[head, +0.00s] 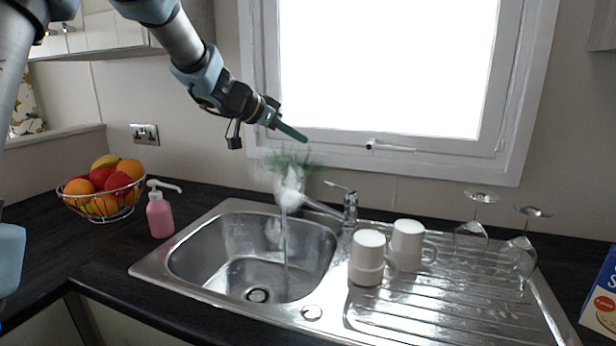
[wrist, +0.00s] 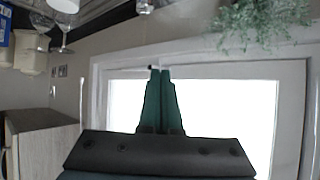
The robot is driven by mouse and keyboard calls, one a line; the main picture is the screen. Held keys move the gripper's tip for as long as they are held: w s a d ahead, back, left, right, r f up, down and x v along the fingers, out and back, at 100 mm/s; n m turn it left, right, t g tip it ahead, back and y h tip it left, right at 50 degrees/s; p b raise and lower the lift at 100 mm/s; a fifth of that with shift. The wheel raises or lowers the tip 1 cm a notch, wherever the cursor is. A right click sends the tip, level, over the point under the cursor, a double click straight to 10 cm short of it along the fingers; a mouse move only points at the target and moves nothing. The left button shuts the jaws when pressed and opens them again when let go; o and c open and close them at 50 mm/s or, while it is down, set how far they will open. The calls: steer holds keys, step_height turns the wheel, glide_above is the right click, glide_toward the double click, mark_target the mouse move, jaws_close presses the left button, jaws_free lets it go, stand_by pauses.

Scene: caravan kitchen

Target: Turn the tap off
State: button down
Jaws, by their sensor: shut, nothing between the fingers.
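The tap (head: 349,206) stands at the back edge of the sink, with its spout reaching left over the bowl. A pale stream of water (head: 285,240) falls from the spout into the sink bowl (head: 240,262). The tap's lever (head: 338,185) sticks up and to the left from its top. My gripper (head: 305,140) is shut and empty, in front of the window, above and left of the tap and not touching it. In the wrist view my gripper's green fingers (wrist: 160,72) are together. I cannot make out the tap in the wrist view.
Two white mugs (head: 367,256) and upturned wine glasses (head: 519,255) stand on the drainer right of the tap. A green plant (head: 290,160) sits behind the spout. A pink soap bottle (head: 160,215) and a fruit bowl (head: 104,187) stand left of the sink.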

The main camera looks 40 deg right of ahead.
steer(key=s+d+m+g, duration=0.1)
steer(key=s, duration=0.1)
steer(key=y+p, duration=0.1)
steer(key=p, duration=0.1)
glide_above(342, 187)
steer(key=w+a, duration=0.1)
steer(key=a, duration=0.1)
steer(key=f, duration=0.6)
steer(key=shift+w+a+f, duration=0.1)
steer(key=shift+w+f, duration=0.1)
steer(key=f, duration=0.1)
steer(key=a+f, duration=0.1)
steer(key=f, duration=0.1)
steer(key=shift+w+b, duration=0.15)
steer(key=shift+b, duration=0.15)
steer(key=shift+a+f, duration=0.15)
steer(key=shift+f, duration=0.3)
